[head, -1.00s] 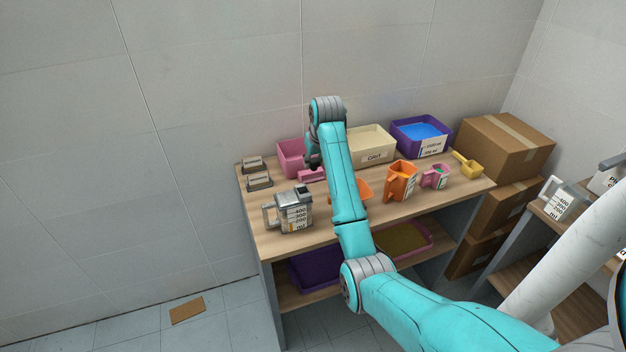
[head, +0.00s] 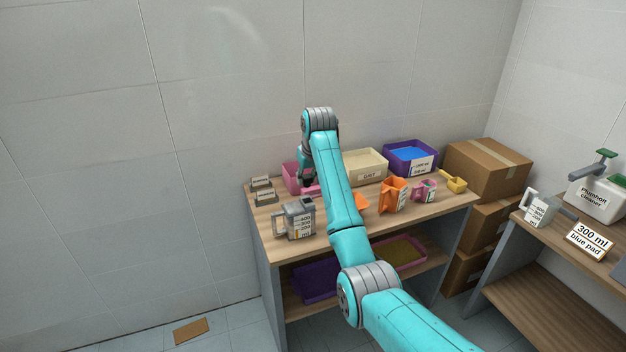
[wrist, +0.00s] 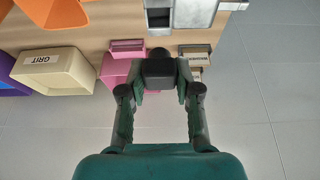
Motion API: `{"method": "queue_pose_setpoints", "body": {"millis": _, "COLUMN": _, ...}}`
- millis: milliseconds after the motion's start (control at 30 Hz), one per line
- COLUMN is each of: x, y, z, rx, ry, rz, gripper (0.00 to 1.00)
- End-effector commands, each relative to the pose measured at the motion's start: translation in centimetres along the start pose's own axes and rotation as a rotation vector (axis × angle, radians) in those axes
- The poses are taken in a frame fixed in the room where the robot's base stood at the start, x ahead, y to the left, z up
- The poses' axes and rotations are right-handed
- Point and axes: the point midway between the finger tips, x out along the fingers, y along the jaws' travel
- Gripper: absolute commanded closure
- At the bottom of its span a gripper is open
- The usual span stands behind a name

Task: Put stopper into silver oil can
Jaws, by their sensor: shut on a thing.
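The silver oil can (head: 294,219) stands at the front left of the wooden workbench, with a grey handle and a white measuring label. In the wrist view the silver can (wrist: 197,12) is at the top edge, partly cut off. My gripper (wrist: 160,78) is shut on a dark, blocky stopper (wrist: 158,73), with a finger on each side of it. In the head view my gripper (head: 308,182) is behind the can, by the pink bin, and the stopper cannot be made out there. The stopper is apart from the can.
A pink bin (head: 290,180), a cream GRIT bin (head: 367,170) and a purple bin (head: 410,162) line the back. Two small labelled blocks (head: 262,190) lie left. Orange jug (head: 392,195), pink cup (head: 426,190) and yellow scoop (head: 454,184) stand right. Boxes (head: 485,168) stack beyond.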

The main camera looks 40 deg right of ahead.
Motion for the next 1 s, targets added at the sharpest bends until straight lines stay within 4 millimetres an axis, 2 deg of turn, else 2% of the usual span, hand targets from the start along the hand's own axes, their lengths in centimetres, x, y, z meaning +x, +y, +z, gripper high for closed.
{"method": "queue_pose_setpoints", "body": {"millis": 467, "x": 0.6, "y": 0.1, "z": 0.3, "rx": 0.001, "ry": 0.000, "rz": 0.001, "gripper": 0.87}}
{"method": "queue_pose_setpoints", "body": {"millis": 1000, "x": 3.4, "y": 0.1, "z": 1.5, "rx": 0.001, "ry": 0.000, "rz": 0.001, "gripper": 0.87}}
